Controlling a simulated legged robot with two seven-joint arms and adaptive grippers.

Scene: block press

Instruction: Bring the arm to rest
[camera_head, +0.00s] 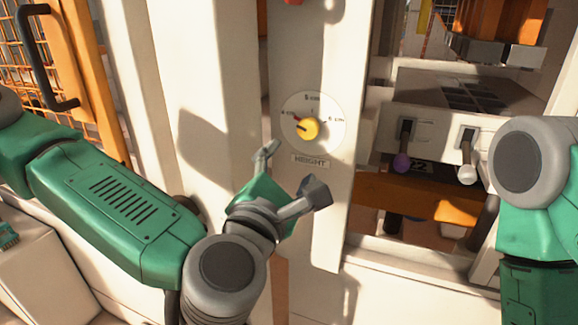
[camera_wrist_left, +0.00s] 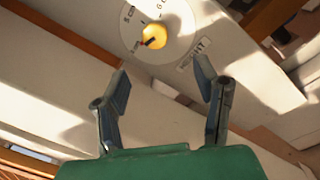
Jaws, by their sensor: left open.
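My left gripper (camera_head: 291,168) is open and empty in the head view, just below and left of the yellow height knob (camera_head: 307,128). Its two fingers stand apart, and the left wrist view shows clear space between them (camera_wrist_left: 160,85). The knob sits on a round white dial (camera_head: 330,112) above a label reading HEIGHT (camera_head: 311,161). In the left wrist view the knob (camera_wrist_left: 154,36) lies beyond the fingertips, apart from them. My right arm shows at the right edge of the head view, but its gripper is out of view.
A white post (camera_head: 330,210) carries the dial. To its right are a purple-tipped lever (camera_head: 401,162) and a white-tipped lever (camera_head: 467,174) on the press front. An orange frame with a black handle (camera_head: 48,60) stands at the upper left.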

